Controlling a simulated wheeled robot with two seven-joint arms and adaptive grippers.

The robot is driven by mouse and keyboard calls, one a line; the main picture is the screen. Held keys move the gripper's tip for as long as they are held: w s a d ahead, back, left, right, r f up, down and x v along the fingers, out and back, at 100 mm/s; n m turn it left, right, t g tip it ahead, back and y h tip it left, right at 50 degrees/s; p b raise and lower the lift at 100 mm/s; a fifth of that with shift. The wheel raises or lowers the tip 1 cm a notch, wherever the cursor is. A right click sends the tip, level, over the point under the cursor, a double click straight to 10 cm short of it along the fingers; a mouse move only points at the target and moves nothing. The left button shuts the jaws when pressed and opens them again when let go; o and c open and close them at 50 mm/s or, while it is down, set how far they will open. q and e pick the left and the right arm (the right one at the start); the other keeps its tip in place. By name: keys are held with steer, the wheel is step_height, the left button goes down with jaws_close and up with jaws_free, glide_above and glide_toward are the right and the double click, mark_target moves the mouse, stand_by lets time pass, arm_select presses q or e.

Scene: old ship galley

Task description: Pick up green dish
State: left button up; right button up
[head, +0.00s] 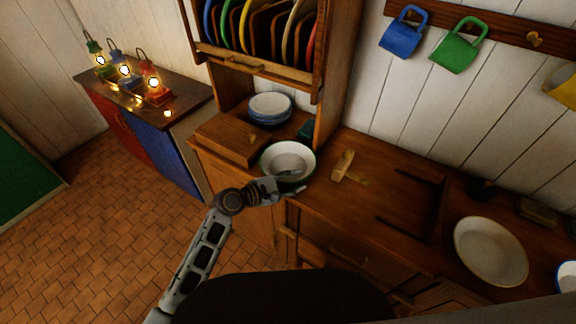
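A round dish (288,158) with a pale inside and a dark, greenish-looking rim stands on the wooden counter, left of the middle in the head view. My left gripper (297,181) is at its near edge. One finger reaches over the inside of the dish and the other stays outside, with the near rim between them. The fingers look apart; whether they touch the rim is too small to tell. A green plate (226,24) also stands upright in the rack above. My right gripper is not in view.
A wooden box (232,137) and a stack of blue-rimmed plates (270,107) are behind the dish. A wooden block (343,165) lies to its right. A white oval dish (490,250) is at far right. Blue (402,38) and green (458,50) mugs hang above.

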arm_select(q)
jaws_close()
steer(key=shift+r, duration=0.2)
stand_by(0.5)
steer(key=shift+r, duration=0.9)
steer(key=shift+s+a+r, duration=0.2)
steer(key=shift+s+r, duration=0.1)
steer(key=shift+r, duration=0.35)
steer(key=s+a+b, duration=0.1)
steer(key=s+a, duration=0.9)
steer(key=s, duration=0.4)
steer(key=shift+b, duration=0.4)
